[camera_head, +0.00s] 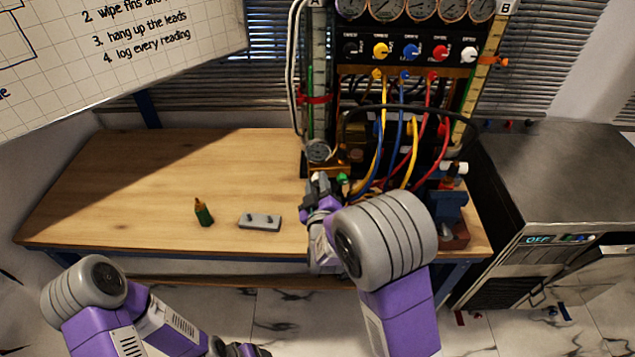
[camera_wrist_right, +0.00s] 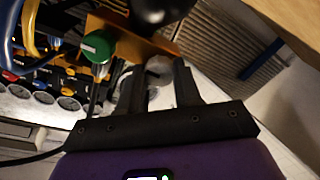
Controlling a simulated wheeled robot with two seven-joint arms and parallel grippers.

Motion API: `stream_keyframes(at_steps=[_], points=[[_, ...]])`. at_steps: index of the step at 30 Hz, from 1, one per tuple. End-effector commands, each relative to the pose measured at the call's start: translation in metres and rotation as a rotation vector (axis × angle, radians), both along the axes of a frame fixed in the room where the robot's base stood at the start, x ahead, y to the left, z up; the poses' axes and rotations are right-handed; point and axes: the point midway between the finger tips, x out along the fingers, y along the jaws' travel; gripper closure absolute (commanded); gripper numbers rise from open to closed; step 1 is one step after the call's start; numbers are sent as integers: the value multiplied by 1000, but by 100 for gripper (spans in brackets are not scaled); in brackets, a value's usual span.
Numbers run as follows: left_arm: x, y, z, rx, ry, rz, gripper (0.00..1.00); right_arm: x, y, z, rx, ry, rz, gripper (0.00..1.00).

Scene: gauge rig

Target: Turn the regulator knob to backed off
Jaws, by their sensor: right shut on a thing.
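My right gripper (camera_head: 318,190) is at the foot of the gauge rig, just below a small round gauge (camera_head: 318,151). In the right wrist view its two dark fingers (camera_wrist_right: 158,88) stand a little apart, shut on a greyish round part (camera_wrist_right: 158,68), which I take to be the regulator knob. The fingers hide much of it, and I cannot read its setting. A green-capped part (camera_wrist_right: 98,45) and a brass-coloured bracket (camera_wrist_right: 130,36) are beside the fingers. My left gripper (camera_head: 242,350) is partly cut off at the bottom edge, away from the bench; its jaws are unclear.
The rig panel (camera_head: 420,52) carries coloured knobs, with yellow, blue and red hoses hanging below. A blue vise-like tool (camera_head: 448,208) is right of my arm. The bench's left is mostly clear.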

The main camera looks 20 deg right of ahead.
Motion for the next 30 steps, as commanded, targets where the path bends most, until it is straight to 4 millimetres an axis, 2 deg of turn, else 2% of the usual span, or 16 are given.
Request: stream_keyframes(at_steps=[16, 17, 21, 30], points=[[0, 0, 1, 0, 0, 0, 29, 0, 0, -1, -24, 7, 0, 97], [0, 0, 1, 0, 0, 0, 29, 0, 0, -1, -24, 7, 0, 62], [0, 0, 1, 0, 0, 0, 29, 0, 0, -1, -23, 6, 0, 41], [0, 0, 1, 0, 0, 0, 29, -1, 0, 0, -22, 5, 0, 41]])
